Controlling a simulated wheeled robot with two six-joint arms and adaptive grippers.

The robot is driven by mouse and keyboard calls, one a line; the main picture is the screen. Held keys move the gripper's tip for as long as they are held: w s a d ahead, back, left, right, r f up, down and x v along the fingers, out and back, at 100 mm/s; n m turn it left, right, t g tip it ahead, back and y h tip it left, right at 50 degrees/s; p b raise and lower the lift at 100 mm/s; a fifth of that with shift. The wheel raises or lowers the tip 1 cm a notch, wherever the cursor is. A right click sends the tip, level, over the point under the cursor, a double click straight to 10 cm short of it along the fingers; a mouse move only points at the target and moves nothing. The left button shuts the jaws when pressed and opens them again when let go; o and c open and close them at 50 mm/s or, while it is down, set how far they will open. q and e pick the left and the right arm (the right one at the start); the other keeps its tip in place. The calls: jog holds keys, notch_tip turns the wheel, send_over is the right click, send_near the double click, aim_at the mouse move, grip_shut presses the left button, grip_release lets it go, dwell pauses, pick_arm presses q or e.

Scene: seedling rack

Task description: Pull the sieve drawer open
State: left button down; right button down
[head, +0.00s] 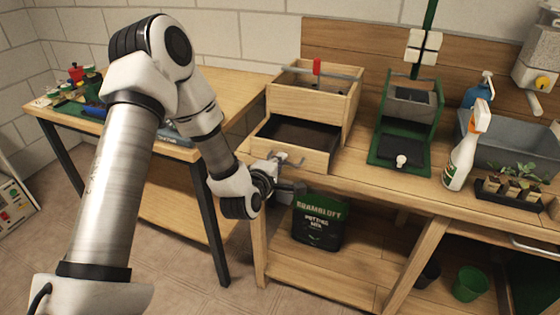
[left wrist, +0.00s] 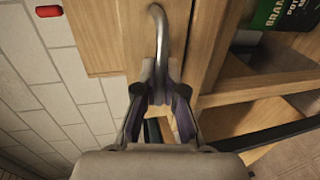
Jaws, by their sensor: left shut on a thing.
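The sieve drawer (head: 318,157) is the lower wooden box of the cabinet (head: 340,105) on the bench. It stands pulled out, and its dark inside shows from above. Its metal handle (head: 290,158) is on the front; in the left wrist view the handle (left wrist: 160,30) is a curved bar against the wood. My left gripper (head: 276,170) is at the drawer's front and shut on the handle; its fingers (left wrist: 158,78) close around the bar in the left wrist view. My right gripper is not in view.
A green stand (head: 375,150), spray bottles (head: 463,155) and a seedling tray (head: 510,195) stand right of the cabinet. A second table (head: 235,92) with small items is behind my left arm. A potting mix bag (head: 318,225) sits on the shelf below.

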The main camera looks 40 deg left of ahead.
pick_arm(q)
jog(key=c, duration=1.2)
grip_release()
jog(key=shift+c, duration=0.2)
jog(key=v, duration=0.7)
jog(key=shift+s, duration=0.2)
